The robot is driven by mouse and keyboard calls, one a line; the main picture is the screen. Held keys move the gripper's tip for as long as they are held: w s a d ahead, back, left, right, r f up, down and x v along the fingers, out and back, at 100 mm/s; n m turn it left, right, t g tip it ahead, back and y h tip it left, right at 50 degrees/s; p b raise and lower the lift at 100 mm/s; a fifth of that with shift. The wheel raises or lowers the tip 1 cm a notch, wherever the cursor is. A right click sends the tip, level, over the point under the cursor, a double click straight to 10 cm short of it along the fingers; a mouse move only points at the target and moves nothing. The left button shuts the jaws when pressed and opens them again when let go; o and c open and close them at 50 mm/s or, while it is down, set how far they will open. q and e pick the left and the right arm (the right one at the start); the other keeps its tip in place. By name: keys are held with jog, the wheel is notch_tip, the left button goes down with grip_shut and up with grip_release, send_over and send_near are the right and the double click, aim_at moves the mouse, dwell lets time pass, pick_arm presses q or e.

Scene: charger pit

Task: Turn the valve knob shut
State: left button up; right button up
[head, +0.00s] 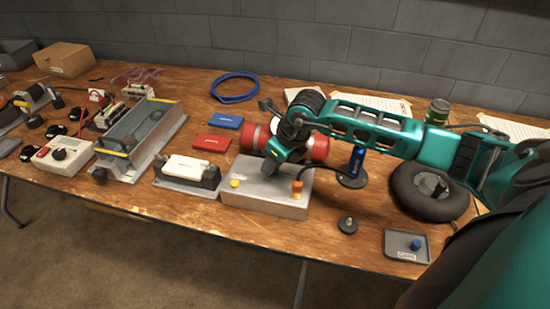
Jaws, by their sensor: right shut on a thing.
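My right gripper (277,156) reaches in from the right, points down, and is at the red cylinder (313,148), just above the back of the grey box (265,196). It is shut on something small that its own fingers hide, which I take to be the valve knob. I cannot see the knob itself or how far it is turned. The grey box has a yellow knob (235,184) at its left and an orange fitting (297,189) with a black hose at its right. My left gripper is out of view.
A blue bottle (357,160) on a round base, a black wheel (428,192) and a small grey tray (406,246) are to the right. A white block in a holder (192,168) and a metal channel (143,133) are to the left.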

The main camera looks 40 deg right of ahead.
jog(key=m, duration=0.1)
jog(key=m+h, duration=0.1)
jog(key=m, duration=0.2)
jog(key=shift+a+m+h, duration=0.25)
jog(key=shift+m+h, duration=0.05)
jog(key=shift+h, duration=0.1)
dwell(0.4)
jog(key=o, duration=1)
jog(key=shift+o, duration=0.2)
jog(key=shift+r, duration=0.1)
jog(key=v, duration=1.2)
jog(key=shift+s+r, duration=0.25)
jog(key=shift+r, duration=0.1)
